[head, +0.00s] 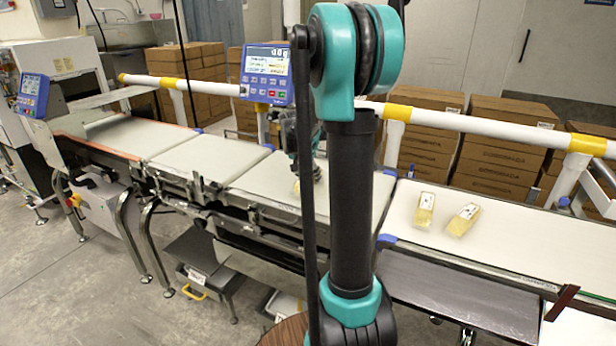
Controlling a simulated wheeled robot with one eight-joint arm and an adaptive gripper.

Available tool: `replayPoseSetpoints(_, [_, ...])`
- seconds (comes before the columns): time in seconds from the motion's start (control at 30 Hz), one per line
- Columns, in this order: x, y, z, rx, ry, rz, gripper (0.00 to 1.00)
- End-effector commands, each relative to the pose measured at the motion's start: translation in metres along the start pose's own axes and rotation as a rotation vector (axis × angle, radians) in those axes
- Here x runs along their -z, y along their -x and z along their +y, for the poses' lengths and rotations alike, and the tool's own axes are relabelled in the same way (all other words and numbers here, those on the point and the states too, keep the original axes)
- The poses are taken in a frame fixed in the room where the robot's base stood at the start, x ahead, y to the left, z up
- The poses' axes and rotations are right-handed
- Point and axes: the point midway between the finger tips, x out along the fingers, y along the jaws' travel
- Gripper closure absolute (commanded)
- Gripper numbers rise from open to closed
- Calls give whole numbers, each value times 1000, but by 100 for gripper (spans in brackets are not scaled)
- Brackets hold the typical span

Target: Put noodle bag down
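My gripper (308,178) is low over the middle belt section (262,181), partly hidden behind my own arm. A small pale-yellow piece of a noodle bag (296,188) shows at its fingertips, at or close to the belt surface. Most of that bag is hidden, and the fingers are too small and dark to tell if they grip it. Two more noodle bags, pale yellow with white labels, lie apart on the right belt: one bag (425,209) to the left and another (463,219) to its right.
A blue weigher display (267,73) stands behind the belts. A white rail with yellow bands (447,120) runs along the back, with stacked brown cartons (501,148) behind it. The left belt sections (193,158) are bare. A dark ledge (455,290) fronts the right belt.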

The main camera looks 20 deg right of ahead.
Motion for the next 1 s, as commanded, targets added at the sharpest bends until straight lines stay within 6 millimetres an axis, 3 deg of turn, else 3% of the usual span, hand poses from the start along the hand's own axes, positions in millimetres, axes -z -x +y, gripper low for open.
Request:
replayPoseSetpoints(0.3, [0, -2, 0, 0, 0, 0, 92])
replayPoseSetpoints(0.33, [0, -2, 0, 0, 0, 0, 49])
replayPoseSetpoints(0.47, [0, -2, 0, 0, 0, 0, 33])
replayPoseSetpoints(0.83, [0, 1, 0, 0, 0, 0, 32])
replayPoseSetpoints(1.0, [0, 22, 0, 1, 2, 0, 32])
